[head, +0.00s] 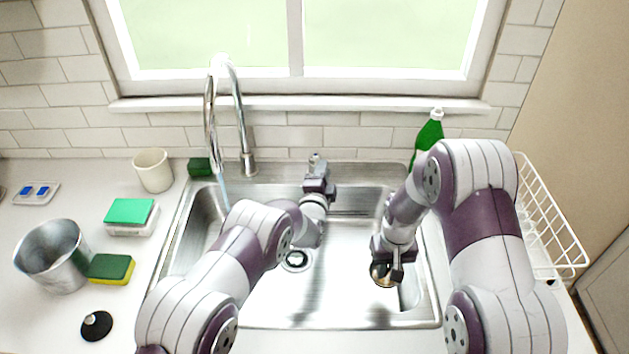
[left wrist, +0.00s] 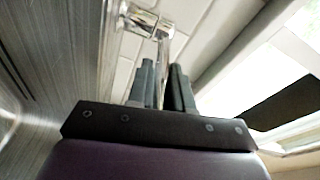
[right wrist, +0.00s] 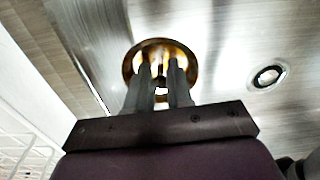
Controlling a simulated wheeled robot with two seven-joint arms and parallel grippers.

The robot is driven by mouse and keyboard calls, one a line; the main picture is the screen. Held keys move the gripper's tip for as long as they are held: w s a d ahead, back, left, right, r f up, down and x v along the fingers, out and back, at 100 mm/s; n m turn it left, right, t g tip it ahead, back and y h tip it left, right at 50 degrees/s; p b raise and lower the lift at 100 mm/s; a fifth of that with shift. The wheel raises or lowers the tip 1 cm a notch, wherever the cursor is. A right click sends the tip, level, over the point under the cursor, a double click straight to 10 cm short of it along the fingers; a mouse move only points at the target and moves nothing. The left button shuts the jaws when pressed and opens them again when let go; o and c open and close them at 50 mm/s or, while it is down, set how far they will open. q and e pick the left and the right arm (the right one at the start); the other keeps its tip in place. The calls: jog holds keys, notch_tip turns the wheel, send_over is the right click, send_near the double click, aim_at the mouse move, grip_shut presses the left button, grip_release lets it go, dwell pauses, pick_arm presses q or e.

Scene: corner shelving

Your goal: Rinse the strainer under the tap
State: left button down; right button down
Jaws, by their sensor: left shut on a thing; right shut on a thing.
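The chrome tap (head: 243,125) stands at the back left of the steel sink, and a thin pale blue stream seems to fall from its spout. My left gripper (head: 315,168) is at the sink's back edge, shut on the small chrome tap handle (head: 314,158). The handle also shows between the fingers in the left wrist view (left wrist: 150,20). My right gripper (head: 388,262) is low in the right part of the sink, shut on the round, brass-coloured strainer (right wrist: 185,56). The strainer is to the right of the stream, and the gripper partly hides it.
The drain (head: 296,260) is open to view in the sink floor. A green bottle (head: 428,133) and a white dish rack (head: 545,235) stand right. On the left counter are a metal pot (head: 55,255), sponges (head: 110,268), a cup (head: 153,171) and a black plug (head: 97,325).

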jog(key=shift+a+r, duration=0.1)
pick_arm(q)
jog(key=c, duration=1.1)
grip_release()
pick_arm(e)
jog(key=shift+f+b, duration=0.45)
jog(key=shift+f, duration=0.1)
pick_arm(q)
jog(key=v, duration=1.2)
jog(key=shift+d+f, duration=0.1)
jog(key=shift+d, duration=0.05)
